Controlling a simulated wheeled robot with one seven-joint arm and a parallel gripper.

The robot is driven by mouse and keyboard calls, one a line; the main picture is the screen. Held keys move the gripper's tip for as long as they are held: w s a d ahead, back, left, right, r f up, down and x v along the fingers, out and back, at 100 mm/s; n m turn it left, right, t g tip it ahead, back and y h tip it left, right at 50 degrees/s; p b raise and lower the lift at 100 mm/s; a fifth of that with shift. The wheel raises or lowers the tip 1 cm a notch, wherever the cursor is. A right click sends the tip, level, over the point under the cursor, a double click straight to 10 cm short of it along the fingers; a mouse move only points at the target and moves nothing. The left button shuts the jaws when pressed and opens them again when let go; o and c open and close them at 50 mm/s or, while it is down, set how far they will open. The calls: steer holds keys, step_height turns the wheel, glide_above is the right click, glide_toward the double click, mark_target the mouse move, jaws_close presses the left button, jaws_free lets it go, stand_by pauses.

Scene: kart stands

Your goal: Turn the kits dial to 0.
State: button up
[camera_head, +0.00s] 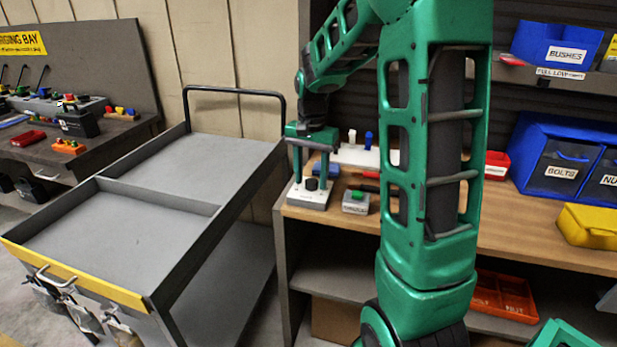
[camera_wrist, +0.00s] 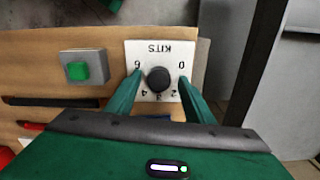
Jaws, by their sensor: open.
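The kits dial is a round black knob (camera_wrist: 158,80) on a white plate (camera_wrist: 172,47) marked KITS, with numbers around it that appear upside down in the wrist view. The 0 is on the right and the 6 on the left; which number the knob points to is too small to tell. In the head view the plate (camera_head: 309,198) sits at the left end of the wooden bench, with the knob (camera_head: 312,184) on it. My gripper (camera_wrist: 160,82) is open and points down, with one finger on each side of the knob. Contact with the knob cannot be told.
A grey box with a green button (camera_head: 356,201) stands beside the dial; it also shows in the wrist view (camera_wrist: 79,70). A blue block (camera_head: 326,170) and a white rack with pegs (camera_head: 352,154) are behind. A grey cart (camera_head: 195,250) stands left of the bench (camera_head: 480,232).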

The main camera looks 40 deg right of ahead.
steer(key=c, duration=1)
steer(key=shift+c, duration=0.2)
